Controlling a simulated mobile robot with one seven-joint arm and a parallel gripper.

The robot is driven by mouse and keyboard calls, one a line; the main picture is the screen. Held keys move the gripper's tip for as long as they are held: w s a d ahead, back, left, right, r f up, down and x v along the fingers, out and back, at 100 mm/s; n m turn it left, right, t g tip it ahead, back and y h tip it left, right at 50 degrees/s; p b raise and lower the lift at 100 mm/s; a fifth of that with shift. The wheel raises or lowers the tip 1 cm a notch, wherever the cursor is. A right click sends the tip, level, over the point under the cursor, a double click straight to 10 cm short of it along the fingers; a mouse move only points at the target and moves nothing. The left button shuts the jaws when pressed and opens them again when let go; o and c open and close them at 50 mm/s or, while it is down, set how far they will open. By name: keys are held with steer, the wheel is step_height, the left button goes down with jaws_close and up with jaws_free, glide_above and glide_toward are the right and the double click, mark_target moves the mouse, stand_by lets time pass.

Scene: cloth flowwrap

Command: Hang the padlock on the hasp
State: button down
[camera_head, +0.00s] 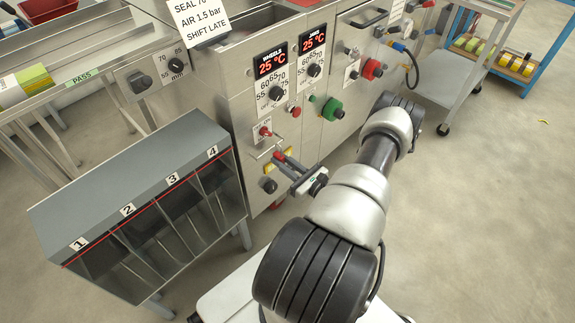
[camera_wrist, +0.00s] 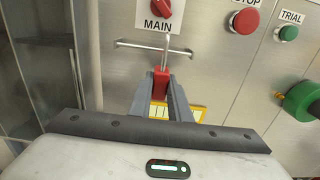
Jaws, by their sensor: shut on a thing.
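The red padlock (camera_wrist: 160,84) is between the fingers of my gripper (camera_wrist: 160,98) in the wrist view, upright with its thin metal shackle (camera_wrist: 166,52) pointing up. In the head view the padlock (camera_head: 279,157) shows small at the tips of my gripper (camera_head: 283,163). The hasp (camera_wrist: 135,44) looks like a thin metal bar on the steel panel, just below the red MAIN switch (camera_wrist: 161,9). The shackle overlaps the bar in the picture. I cannot tell whether it passes around the bar or stands in front of it.
A yellow plate (camera_wrist: 190,113) lies behind the fingers. A red button (camera_wrist: 246,20), a green TRIAL button (camera_wrist: 288,33) and a large green knob (camera_wrist: 302,98) are to the right. A grey numbered bin rack (camera_head: 130,185) stands left of the machine.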

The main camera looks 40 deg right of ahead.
steer(key=shift+w+a, duration=0.1)
steer(key=shift+w, duration=0.95)
steer(key=shift+w+f, duration=0.1)
steer(key=shift+f, duration=0.55)
steer(key=c, duration=1.6)
jaws_free()
steer(key=shift+o, duration=0.2)
steer(key=s+d+p, duration=0.1)
steer(key=s+p, duration=0.1)
steer(key=s, duration=1.5)
steer(key=shift+s+d, duration=0.15)
steer(key=shift+s, duration=0.05)
